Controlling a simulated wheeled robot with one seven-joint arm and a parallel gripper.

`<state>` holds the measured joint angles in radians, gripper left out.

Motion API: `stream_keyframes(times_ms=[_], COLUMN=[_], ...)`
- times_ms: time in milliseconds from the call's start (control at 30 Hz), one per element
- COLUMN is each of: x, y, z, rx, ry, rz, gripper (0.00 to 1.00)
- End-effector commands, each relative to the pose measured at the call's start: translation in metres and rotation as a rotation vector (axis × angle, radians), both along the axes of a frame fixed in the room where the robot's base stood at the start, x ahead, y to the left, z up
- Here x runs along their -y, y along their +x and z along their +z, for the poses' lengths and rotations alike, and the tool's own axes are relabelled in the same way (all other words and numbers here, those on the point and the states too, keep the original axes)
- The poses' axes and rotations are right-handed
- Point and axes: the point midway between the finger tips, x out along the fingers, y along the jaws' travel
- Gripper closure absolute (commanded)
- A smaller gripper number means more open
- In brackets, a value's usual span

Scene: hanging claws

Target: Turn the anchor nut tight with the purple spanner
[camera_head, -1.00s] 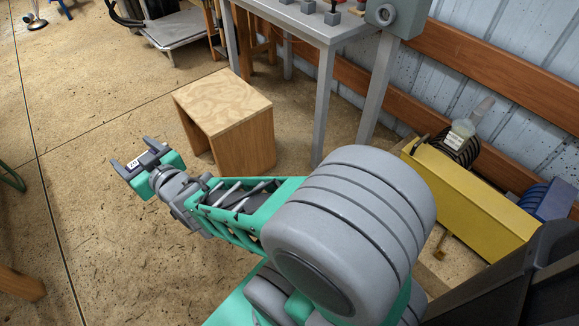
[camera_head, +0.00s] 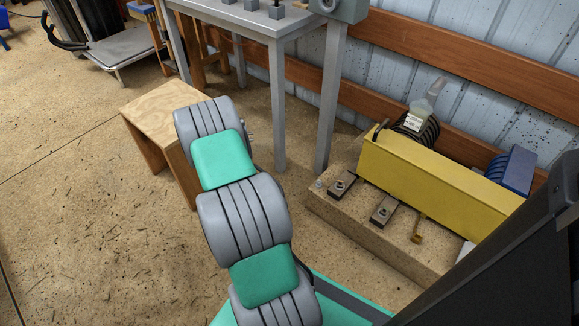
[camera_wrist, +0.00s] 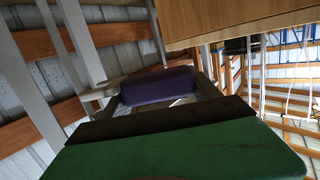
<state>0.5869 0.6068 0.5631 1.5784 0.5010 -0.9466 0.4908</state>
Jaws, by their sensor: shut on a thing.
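In the wrist view my gripper (camera_wrist: 160,98) is shut on a purple piece, which I take to be the purple spanner (camera_wrist: 157,86). Only a short purple part shows between the grey fingers; the rest is hidden. In the head view my arm hides the gripper and the spanner. Two dark clamp plates with nuts sit on the wooden block right of my arm: one nut (camera_head: 340,185) at the left and one nut (camera_head: 382,212) nearer. A small brass-coloured piece (camera_head: 418,229) stands beside them. I cannot tell which is the anchor nut. My gripper is away from them.
A yellow beam-like housing (camera_head: 430,182) lies along the wooden block (camera_head: 330,208), with a clear bottle (camera_head: 421,108) behind it. A wooden stool (camera_head: 150,112) and a grey metal table (camera_head: 278,110) stand beyond my arm.

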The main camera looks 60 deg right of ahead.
Motion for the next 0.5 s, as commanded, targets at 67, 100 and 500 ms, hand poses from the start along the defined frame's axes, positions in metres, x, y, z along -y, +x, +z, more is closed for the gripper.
stream_keyframes(times_ms=[67,100,500], x=[0.034,0.049,0.127], y=[-0.026,-0.040,-0.162], z=[-0.045,-0.064,-0.198], rx=[-0.008,-0.008,-0.014], ry=[-0.001,-0.004,-0.025], rz=[-0.070,-0.102,-0.318], gripper=[1.00,1.00,1.00])
